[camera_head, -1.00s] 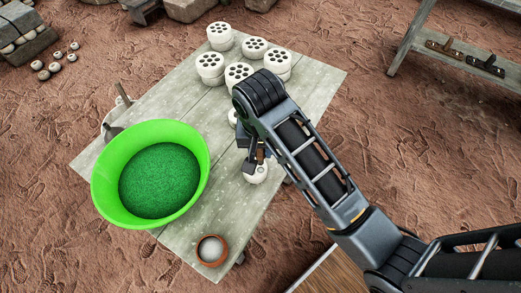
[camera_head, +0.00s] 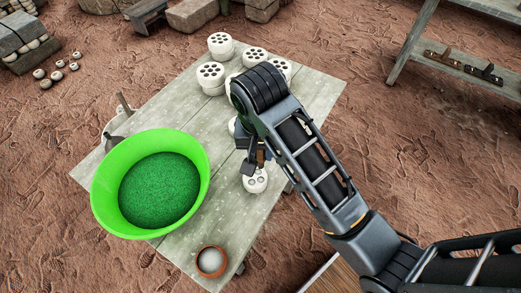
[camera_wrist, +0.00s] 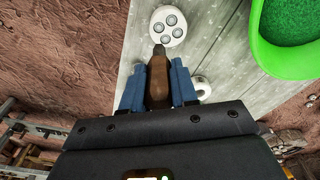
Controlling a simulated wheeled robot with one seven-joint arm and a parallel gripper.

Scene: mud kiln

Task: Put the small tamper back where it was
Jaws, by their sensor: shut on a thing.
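My gripper (camera_wrist: 158,85) is shut on a brown wooden handle with a dark tip, which I take to be the small tamper (camera_wrist: 158,72). In the head view, my gripper (camera_head: 253,162) is over the right edge of the table, partly hidden by my arm, with a bit of the brown handle (camera_head: 261,156) showing. Just beyond the tip in the wrist view is a round white piece with several holes (camera_wrist: 168,26). It also shows in the head view (camera_head: 256,181), just below the gripper. I cannot tell whether the tip touches it.
The grey wooden table (camera_head: 180,236) holds a green basin (camera_head: 105,205) of green grains, a small brown bowl (camera_head: 211,261) and several white perforated cylinders (camera_head: 221,47) at the back. A trowel-like tool (camera_head: 117,128) is behind the basin. A shelf (camera_head: 450,65) stands at upper right.

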